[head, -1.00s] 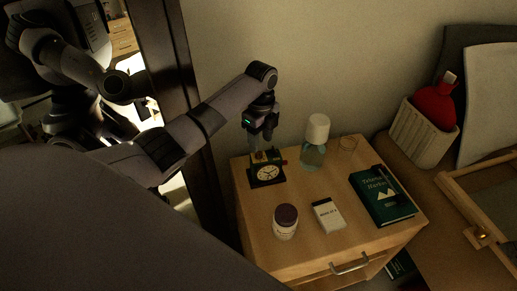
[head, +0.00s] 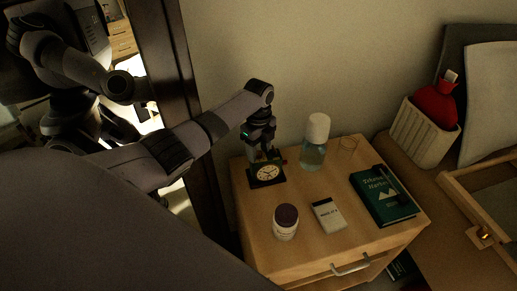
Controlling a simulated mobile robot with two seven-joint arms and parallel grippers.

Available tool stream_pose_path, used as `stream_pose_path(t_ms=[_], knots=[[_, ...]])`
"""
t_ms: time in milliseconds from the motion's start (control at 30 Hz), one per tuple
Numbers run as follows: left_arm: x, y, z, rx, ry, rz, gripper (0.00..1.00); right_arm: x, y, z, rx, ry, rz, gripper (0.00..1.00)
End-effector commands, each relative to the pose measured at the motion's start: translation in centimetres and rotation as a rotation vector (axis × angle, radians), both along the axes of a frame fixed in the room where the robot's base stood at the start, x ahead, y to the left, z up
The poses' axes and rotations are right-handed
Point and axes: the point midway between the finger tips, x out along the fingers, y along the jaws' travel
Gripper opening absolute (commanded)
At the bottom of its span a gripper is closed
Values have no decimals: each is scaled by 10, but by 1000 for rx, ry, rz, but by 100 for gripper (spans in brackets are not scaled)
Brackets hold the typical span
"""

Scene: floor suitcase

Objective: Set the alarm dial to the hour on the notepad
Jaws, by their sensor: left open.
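A small black alarm clock (head: 267,174) with a pale round dial stands near the back left of the wooden nightstand (head: 300,249). My left gripper (head: 263,156) points down right at the clock's top and back, with its jaws open. The fingertips are partly hidden by the clock, and I cannot tell whether they touch it. A small red part shows at the clock's right upper edge. A small white notepad (head: 328,215) lies near the front middle of the nightstand; its dark writing is too small to read surely. My right gripper is not in view.
A dark-lidded jar (head: 285,222) stands in front of the clock. A green book (head: 383,196) with a pen lies at right.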

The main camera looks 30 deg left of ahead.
Motion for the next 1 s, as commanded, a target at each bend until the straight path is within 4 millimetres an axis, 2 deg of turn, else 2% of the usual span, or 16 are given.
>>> stream_pose_path(t_ms=[33,167,200,667,1000], knots=[[0,0,0,0,0,0,46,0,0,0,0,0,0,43],[0,0,0,0,0,0,4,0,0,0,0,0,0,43],[0,0,0,0,0,0,0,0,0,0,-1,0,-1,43],[0,0,2,1,2,89,0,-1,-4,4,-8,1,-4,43],[0,0,4,-1,2,368,0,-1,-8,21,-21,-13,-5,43]])
